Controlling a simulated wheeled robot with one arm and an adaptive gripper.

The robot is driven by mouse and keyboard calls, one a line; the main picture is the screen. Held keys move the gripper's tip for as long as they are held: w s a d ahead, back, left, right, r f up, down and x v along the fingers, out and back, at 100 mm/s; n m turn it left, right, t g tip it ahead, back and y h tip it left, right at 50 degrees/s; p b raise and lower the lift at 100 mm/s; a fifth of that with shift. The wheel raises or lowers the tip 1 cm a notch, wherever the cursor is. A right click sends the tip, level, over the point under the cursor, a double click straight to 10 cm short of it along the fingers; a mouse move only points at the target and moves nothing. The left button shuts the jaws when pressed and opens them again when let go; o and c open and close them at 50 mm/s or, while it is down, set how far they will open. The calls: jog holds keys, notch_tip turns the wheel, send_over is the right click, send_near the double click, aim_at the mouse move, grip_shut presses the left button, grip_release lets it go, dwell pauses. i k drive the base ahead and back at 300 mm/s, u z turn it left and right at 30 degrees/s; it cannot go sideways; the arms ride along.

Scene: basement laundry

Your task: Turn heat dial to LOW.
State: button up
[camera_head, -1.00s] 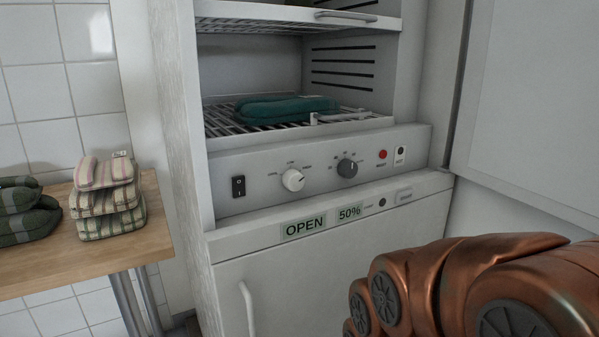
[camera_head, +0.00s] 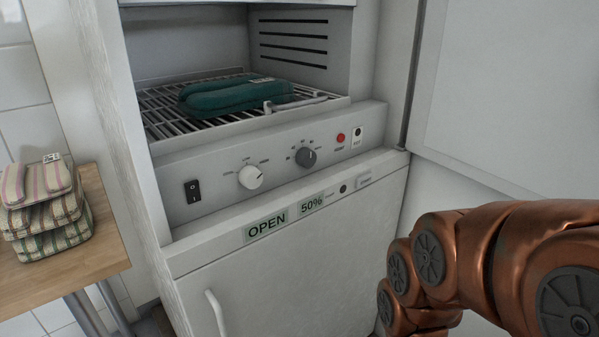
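A white dial (camera_head: 250,177) and a dark grey dial (camera_head: 306,157) sit side by side on the cabinet's control panel (camera_head: 221,190). Small labels ring both dials but are too small to read surely, so I cannot tell which is the heat dial or its exact setting. The white dial's pointer mark faces up and to the right. My copper-coloured arm shows at the lower right, in front of the cabinet and apart from the dials. My gripper is out of view.
A black rocker switch (camera_head: 193,191) and red light (camera_head: 341,138) flank the dials. Teal packs (camera_head: 222,98) lie on the wire rack (camera_head: 165,121) above. An open door (camera_head: 500,100) stands right. Striped packs (camera_head: 42,208) sit on a wooden table (camera_head: 98,240) at left.

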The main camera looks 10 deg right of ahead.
aim_at(250, 177)
jog(key=z, duration=0.1)
jog(key=k, duration=0.8)
jog(key=u, duration=1.3)
